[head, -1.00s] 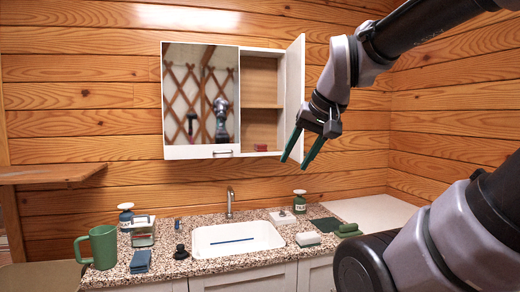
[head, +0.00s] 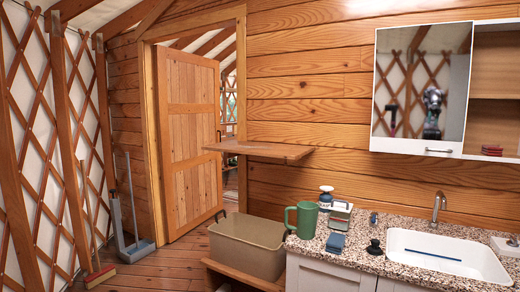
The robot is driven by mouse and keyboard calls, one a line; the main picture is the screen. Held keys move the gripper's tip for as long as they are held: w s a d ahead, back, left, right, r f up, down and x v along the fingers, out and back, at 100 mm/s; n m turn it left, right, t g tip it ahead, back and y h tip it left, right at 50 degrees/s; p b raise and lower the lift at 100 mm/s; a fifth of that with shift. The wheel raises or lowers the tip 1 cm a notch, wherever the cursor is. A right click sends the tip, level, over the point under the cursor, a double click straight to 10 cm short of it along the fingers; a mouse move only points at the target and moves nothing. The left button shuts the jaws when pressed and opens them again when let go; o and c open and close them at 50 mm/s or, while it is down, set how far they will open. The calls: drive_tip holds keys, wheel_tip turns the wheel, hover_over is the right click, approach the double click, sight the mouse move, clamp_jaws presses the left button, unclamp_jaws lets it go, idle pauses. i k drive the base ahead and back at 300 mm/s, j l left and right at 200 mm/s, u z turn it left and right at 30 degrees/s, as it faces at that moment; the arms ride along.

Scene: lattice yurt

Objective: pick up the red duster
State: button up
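I cannot make out a thing that is plainly a duster. A long-handled brush with a red head (head: 100,277) stands on the floor at the far left, its handle leaning toward the lattice wall. A small red item (head: 491,150) lies on the bottom shelf of the wall cabinet (head: 417,147) at the right; it is too small to name. A dark and reddish shape shows in the cabinet's mirror, unclear. My gripper is outside the current head view.
A grey dustpan with upright handle (head: 138,250) stands near the open wooden door (head: 190,140). A beige bin (head: 248,246) sits beside the counter. A green mug (head: 303,220), blue cloth (head: 335,243) and sink (head: 440,255) are on the right. Floor before the doorway is clear.

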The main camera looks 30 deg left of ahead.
sight(492, 151)
drive_tip(key=i+j, duration=0.15)
drive_tip(key=i, duration=0.2)
drive_tip(key=i+j, duration=0.2)
drive_tip(key=i, duration=0.2)
drive_tip(key=i+j, duration=0.15)
drive_tip(key=i, duration=0.2)
drive_tip(key=z, duration=0.05)
